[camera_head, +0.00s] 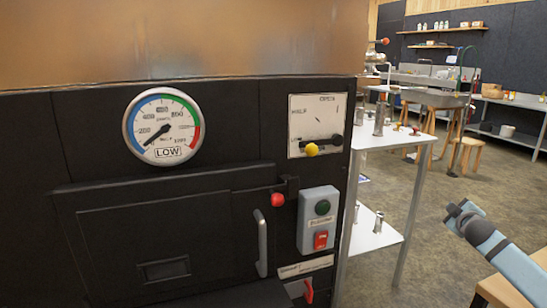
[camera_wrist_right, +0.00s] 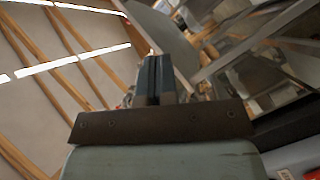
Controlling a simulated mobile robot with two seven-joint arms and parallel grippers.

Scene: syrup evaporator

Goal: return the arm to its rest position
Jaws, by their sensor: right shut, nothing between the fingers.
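My right arm comes in at the lower right of the head view. Its gripper (camera_head: 460,211) is raised in free air to the right of the black evaporator front (camera_head: 100,225), clear of it. In the right wrist view the fingers (camera_wrist_right: 155,72) are together with nothing between them, and the camera looks up toward the ceiling beams. My left gripper is in neither view.
The evaporator front carries a round gauge (camera_head: 162,126) reading low, a lever with a yellow knob (camera_head: 312,150), a red knob (camera_head: 278,200) and a switch box (camera_head: 318,220). A white shelf table (camera_head: 395,137) stands beside it. A wooden surface (camera_head: 500,291) lies at the lower right. Open floor lies between.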

